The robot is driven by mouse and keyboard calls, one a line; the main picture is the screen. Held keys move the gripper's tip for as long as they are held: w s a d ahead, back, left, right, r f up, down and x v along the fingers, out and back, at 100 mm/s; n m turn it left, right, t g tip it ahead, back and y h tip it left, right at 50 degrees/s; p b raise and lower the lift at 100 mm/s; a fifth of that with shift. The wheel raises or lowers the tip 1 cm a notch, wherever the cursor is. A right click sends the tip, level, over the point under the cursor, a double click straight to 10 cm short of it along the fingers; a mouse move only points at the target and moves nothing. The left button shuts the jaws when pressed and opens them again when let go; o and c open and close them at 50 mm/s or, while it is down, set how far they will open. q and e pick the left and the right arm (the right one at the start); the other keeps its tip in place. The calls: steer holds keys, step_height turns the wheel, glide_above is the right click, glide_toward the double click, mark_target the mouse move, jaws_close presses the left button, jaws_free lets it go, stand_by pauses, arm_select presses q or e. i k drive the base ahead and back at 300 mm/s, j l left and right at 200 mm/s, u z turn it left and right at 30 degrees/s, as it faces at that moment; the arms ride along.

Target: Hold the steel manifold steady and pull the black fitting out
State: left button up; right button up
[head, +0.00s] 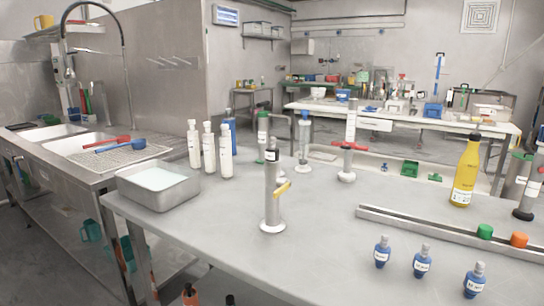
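The steel manifold (272,200) stands upright on a white round base on the front table. It is a grey metal cylinder with a yellow side piece (283,189) pointing up to the right. The black fitting (271,155) appears to be the dark collar with a white label at the manifold's top, with a narrow grey tip above it. It looks seated in the manifold; how deep it goes is hidden. Neither of my grippers is visible in the head view, and nothing touches the manifold.
A steel tray (158,193) and several white bottles (209,150) stand left of the manifold. Several blue fittings (421,262) stand at front right, near a metal rail (440,230) and a yellow bottle (466,172). The table around the manifold is mostly clear.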

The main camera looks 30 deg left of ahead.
mark_target(272, 154)
steer(key=j+u, duration=0.1)
steer(key=u, duration=0.25)
steer(key=j+u, duration=0.1)
steer(key=u, duration=0.3)
